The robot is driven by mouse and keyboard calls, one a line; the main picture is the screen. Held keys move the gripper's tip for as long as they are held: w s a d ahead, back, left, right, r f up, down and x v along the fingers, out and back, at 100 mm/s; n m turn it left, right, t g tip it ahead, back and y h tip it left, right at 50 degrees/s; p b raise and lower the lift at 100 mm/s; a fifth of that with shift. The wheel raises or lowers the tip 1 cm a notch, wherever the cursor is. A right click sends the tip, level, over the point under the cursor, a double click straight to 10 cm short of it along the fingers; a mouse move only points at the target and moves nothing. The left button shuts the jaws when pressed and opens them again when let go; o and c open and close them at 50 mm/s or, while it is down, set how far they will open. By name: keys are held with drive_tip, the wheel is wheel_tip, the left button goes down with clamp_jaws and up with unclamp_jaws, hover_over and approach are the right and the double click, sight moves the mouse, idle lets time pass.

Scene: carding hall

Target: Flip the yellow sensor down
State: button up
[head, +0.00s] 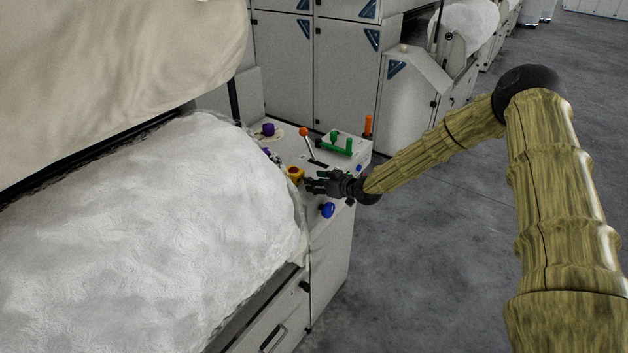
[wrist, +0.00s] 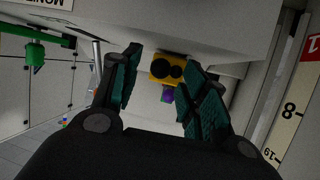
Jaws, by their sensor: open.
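The yellow sensor (head: 295,174) is a small yellow block on the machine's control panel, beside the white fibre roll. In the wrist view the yellow sensor (wrist: 167,69) shows two round black faces and lies between and beyond my fingertips. My gripper (head: 314,183) is just right of the sensor in the head view, with its fingers pointing at it. In the wrist view my gripper (wrist: 160,75) is open, with nothing between its fingers. I cannot tell whether a fingertip touches the sensor.
The control panel (head: 346,163) also carries an orange-tipped lever (head: 304,132), a green handle (head: 336,144), an orange post (head: 367,125), a purple knob (head: 268,129) and a blue knob (head: 327,210). The white fibre roll (head: 150,230) bulges at the left. Grey floor (head: 425,250) is clear at right.

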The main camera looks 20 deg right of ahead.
drive_tip(key=shift+x, duration=0.8)
clamp_jaws()
